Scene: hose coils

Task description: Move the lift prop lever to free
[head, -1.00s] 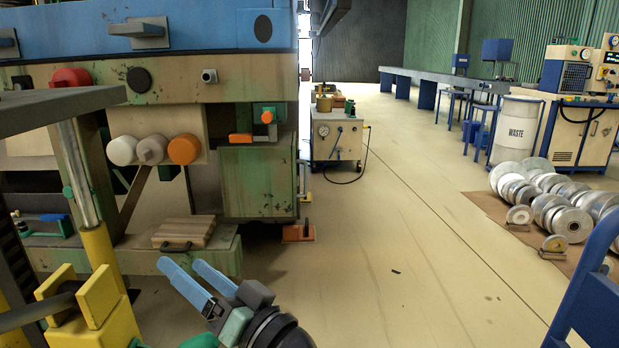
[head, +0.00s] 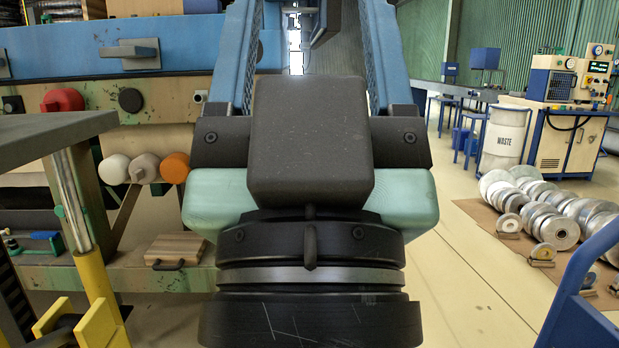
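My gripper (head: 308,22) fills the middle of the head view, large and close, with its two blue fingers pointing up and away. The fingers are well apart, with nothing seen held between them. At the lower left, a yellow prop-like post (head: 97,285) carries a silver rod (head: 73,205) under a grey platform (head: 45,140). A yellow forked bracket (head: 92,328) stands at its foot. I cannot tell for sure which part is the lift prop lever. My gripper is right of this post and apart from it.
A green and blue machine stands behind, with white, beige and orange knobs (head: 175,167) and a wooden block (head: 174,250). Silver discs (head: 555,215) and a waste drum (head: 503,139) are at right. A blue frame (head: 580,300) is at lower right. Floor between is clear.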

